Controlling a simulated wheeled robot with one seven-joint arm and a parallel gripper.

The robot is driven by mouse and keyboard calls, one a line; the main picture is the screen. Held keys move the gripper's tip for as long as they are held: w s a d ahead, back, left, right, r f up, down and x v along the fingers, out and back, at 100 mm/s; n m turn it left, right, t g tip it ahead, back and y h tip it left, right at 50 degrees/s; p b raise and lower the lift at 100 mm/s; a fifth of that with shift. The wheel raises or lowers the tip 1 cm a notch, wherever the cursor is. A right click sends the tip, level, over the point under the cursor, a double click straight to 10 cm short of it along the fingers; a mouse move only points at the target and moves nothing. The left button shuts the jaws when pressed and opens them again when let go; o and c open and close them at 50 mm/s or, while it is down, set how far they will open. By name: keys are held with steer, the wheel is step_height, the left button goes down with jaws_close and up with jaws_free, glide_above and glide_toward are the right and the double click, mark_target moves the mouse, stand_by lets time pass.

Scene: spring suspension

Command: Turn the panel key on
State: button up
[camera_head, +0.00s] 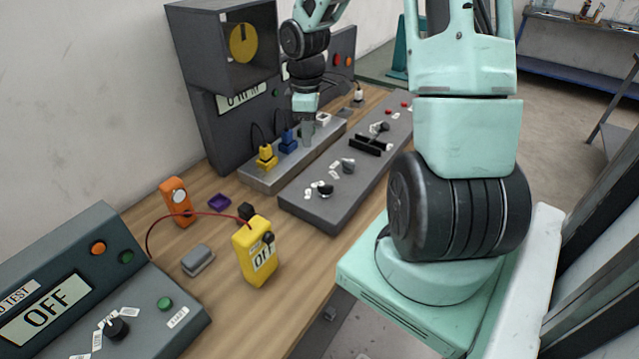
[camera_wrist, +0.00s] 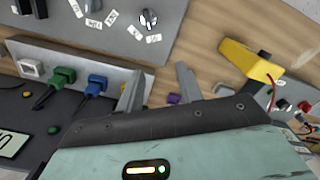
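The long grey control panel (camera_head: 335,208) lies along the right of the bench. Its near rotary control (camera_head: 325,188), ringed by white labels, also shows in the wrist view (camera_wrist: 148,18). A second labelled control (camera_head: 347,165) sits farther along. I cannot tell which of these is the key, and the labels are too small to read. My gripper (camera_head: 307,137) hangs over the connector strip, left of the panel. In the wrist view its two fingers (camera_wrist: 160,80) stand apart with nothing between them. The gripper is clear of both controls.
The connector strip (camera_head: 258,180) carries a yellow plug (camera_head: 266,157) and a blue plug (camera_head: 288,141). A dark display cabinet (camera_head: 205,60) stands behind it. A black lever (camera_head: 372,144) rises from the panel. A yellow meter (camera_head: 246,258) stands nearer on the bench.

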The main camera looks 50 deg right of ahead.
mark_target(323, 185)
steer(key=d+f, duration=0.1)
steer(key=f, duration=0.4)
steer(key=s+d+f+p, duration=0.1)
steer(key=f, duration=0.5)
steer(key=d+f+p, duration=0.1)
steer(key=f, duration=0.5)
steer(key=shift+s+d+f, duration=0.25)
steer(key=shift+s, duration=0.15)
steer(key=shift+c, duration=0.3)
jaws_close()
